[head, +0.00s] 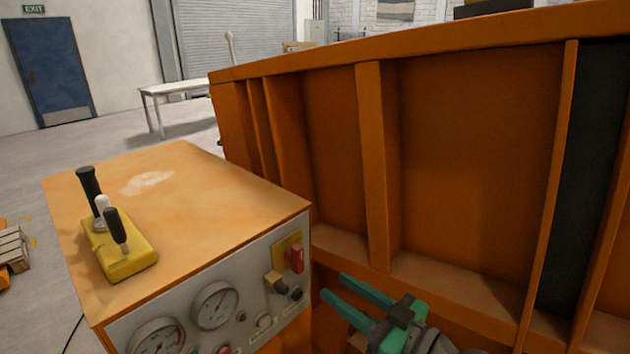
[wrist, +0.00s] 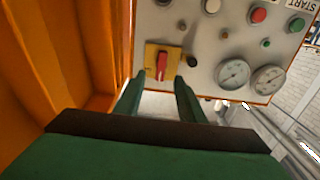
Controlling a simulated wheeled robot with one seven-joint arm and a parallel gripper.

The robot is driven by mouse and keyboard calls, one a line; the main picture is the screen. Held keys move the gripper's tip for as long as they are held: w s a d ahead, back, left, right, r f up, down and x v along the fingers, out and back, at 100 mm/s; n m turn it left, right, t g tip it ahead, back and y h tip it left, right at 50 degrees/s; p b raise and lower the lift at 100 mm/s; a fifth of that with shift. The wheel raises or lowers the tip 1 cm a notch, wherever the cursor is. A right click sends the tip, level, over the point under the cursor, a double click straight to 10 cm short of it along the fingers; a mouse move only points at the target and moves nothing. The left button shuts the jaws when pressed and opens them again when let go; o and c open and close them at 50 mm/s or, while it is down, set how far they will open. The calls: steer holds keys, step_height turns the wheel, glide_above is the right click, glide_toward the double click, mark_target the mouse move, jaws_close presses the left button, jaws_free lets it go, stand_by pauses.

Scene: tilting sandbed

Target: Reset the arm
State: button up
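My gripper (head: 337,300) has green fingers and is at the lower middle of the head view, in front of the orange sandbed wall (head: 470,150) and right of the control box. Its two fingers are apart with nothing between them. In the wrist view, the gripper (wrist: 157,90) points at the control panel (wrist: 215,45). A red rotary switch (wrist: 162,66) on a yellow plate shows just beyond the fingertips; I cannot tell whether they touch it. The same red switch (head: 296,258) is at the panel's right end in the head view, apart from the fingers.
The orange control box (head: 200,200) stands at left, with a yellow lever block (head: 125,260) on top and gauges (head: 214,305) on its front. The sandbed wall with ribs fills the right. A white table (head: 175,88) and blue door (head: 50,70) are behind, with open floor between.

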step_height(320, 180, down, 17)
steer(key=a+m+t+h, duration=0.2)
steer(key=m+h, duration=0.4)
steer(key=m, duration=0.2)
steer(key=s+a+f+m+h, duration=0.1)
steer(key=s+f+m+h, duration=0.3)
steer(key=s+f, duration=0.6)
steer(key=s+a+f+h, duration=0.1)
steer(key=s+f+h, duration=0.1)
steer(key=s, duration=0.5)
steer(key=s+a+f+h, duration=0.1)
steer(key=s+f, duration=0.2)
steer(key=s, duration=0.3)
steer(key=s+a+r+n, duration=0.1)
steer(key=s+r, duration=0.1)
steer(key=s, duration=0.4)
steer(key=s+a+r+n, duration=0.2)
steer(key=s+r, duration=0.1)
steer(key=s, duration=0.3)
steer(key=shift+s, duration=0.15)
steer(key=shift+r, duration=0.1)
